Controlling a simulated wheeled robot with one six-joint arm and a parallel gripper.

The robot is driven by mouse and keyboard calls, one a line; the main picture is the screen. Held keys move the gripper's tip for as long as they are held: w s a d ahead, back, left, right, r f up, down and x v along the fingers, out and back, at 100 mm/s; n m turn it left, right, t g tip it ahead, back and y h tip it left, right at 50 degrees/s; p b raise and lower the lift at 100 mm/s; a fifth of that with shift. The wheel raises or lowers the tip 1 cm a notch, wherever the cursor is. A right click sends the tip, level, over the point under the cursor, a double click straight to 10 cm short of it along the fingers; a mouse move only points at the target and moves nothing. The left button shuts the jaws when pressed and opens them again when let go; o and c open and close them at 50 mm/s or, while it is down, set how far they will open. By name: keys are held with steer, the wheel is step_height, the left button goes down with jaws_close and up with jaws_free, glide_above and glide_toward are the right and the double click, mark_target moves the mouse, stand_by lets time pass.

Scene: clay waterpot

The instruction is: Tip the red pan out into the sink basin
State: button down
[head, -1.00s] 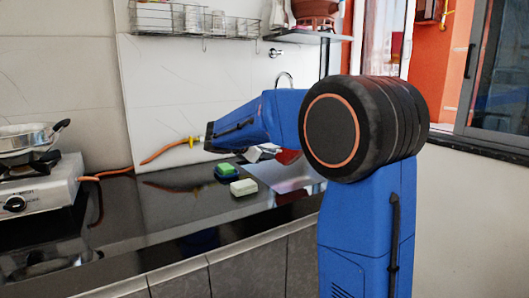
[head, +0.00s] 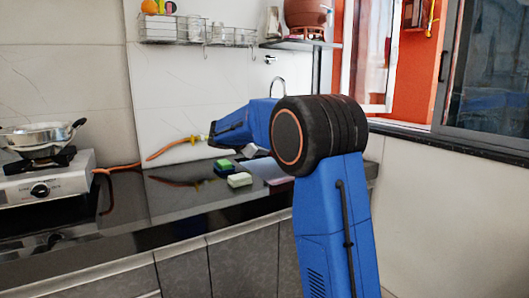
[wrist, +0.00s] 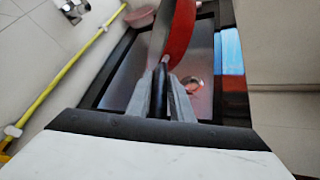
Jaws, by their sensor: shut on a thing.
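The red pan (wrist: 183,32) shows in the wrist view as a narrow red curve, turned on its edge. My gripper (wrist: 170,78) is shut on its dark handle (wrist: 160,88). The pan is over the sink basin (wrist: 201,62), whose grey floor and round drain (wrist: 194,86) show below and beside it. The inside of the pan is hidden, so I cannot tell what is in it. In the head view my arm hides the gripper and the pan; part of the sink (head: 272,172) shows beyond the arm.
A green sponge (head: 223,164) and a pale block (head: 240,180) lie on the dark counter (head: 175,205) left of the sink. A stove (head: 45,186) with a metal pan (head: 38,134) stands far left. A tap (head: 278,86) rises behind the sink.

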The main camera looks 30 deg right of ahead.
steer(key=shift+s+d+f+m, duration=0.15)
steer(key=shift+s+d+m, duration=0.1)
steer(key=shift+s+m, duration=0.1)
steer(key=shift+s+d+f+m+t, duration=0.15)
steer(key=shift+s+f+m+t, duration=0.1)
steer(key=shift+s+m+t, duration=0.35)
steer(key=shift+w, duration=0.15)
steer(key=shift+s+d+f+m+t, duration=0.25)
steer(key=shift+s+f+m+t, duration=0.35)
steer(key=shift+m, duration=0.25)
steer(key=shift+s+d+f+m+t, duration=0.1)
steer(key=shift+s+f+m+t, duration=0.3)
steer(key=shift+m+t, duration=0.4)
